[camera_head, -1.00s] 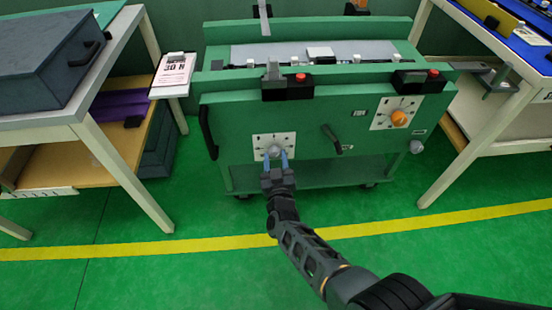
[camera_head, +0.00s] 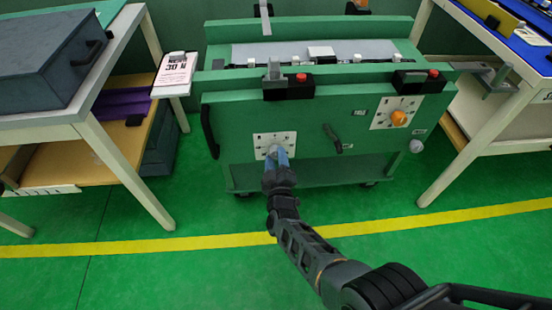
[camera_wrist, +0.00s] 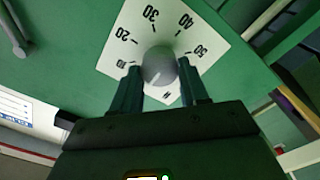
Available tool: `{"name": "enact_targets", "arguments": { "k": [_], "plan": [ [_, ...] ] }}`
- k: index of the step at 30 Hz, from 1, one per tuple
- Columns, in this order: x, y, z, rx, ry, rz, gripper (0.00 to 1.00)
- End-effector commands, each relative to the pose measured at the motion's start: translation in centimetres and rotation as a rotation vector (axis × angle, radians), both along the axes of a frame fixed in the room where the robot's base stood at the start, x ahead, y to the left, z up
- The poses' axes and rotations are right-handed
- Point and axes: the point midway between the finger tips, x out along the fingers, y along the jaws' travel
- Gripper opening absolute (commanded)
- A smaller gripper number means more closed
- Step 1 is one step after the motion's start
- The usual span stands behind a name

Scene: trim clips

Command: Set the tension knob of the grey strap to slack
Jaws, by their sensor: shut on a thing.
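The grey tension knob (camera_wrist: 158,66) sits on a white dial plate (camera_wrist: 133,39) marked 10 to 50 in the wrist view. My gripper (camera_wrist: 162,88) has its two blue fingers on either side of the knob and is shut on it. The head view shows my gripper (camera_head: 277,158) at the left dial plate (camera_head: 262,140) on the front of the green cart (camera_head: 300,140), with the knob mostly hidden behind the fingers. The knob's pointer mark cannot be read clearly.
An orange knob (camera_head: 398,118) on another dial plate is at the right of the cart front. A black lever (camera_head: 332,138) lies between the two dials. The green floor in front is clear.

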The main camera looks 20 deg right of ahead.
Motion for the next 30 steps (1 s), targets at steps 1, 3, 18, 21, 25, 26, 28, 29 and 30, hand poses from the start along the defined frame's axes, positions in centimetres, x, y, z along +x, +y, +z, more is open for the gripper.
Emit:
{"name": "enact_targets", "arguments": {
  "k": [1, 3, 18, 21, 25, 26, 28, 29, 30],
  "plan": [
    [-0.1, 0.03, -0.21, -0.004, 0.006, 0.001, 0.14],
    [-0.11, 0.03, -0.22, -0.008, 0.007, 0.001, 0.14],
    [-0.09, 0.01, -0.17, -0.009, 0.007, 0.001, 0.58],
    [-0.06, 0.0, -0.12, -0.01, 0.005, 0.001, 0.68],
    [-0.04, 0.0, -0.07, -0.009, 0.004, 0.0, 0.7],
    [-0.03, 0.0, -0.07, -0.009, 0.004, 0.0, 0.7],
    [-0.05, 0.0, -0.04, -0.009, 0.004, 0.0, 0.7],
    [-0.11, 0.03, -0.02, -0.009, 0.004, 0.0, 0.7],
    [-0.26, 0.09, 0.02, -0.009, 0.004, 0.001, 0.7]
  ]
}}
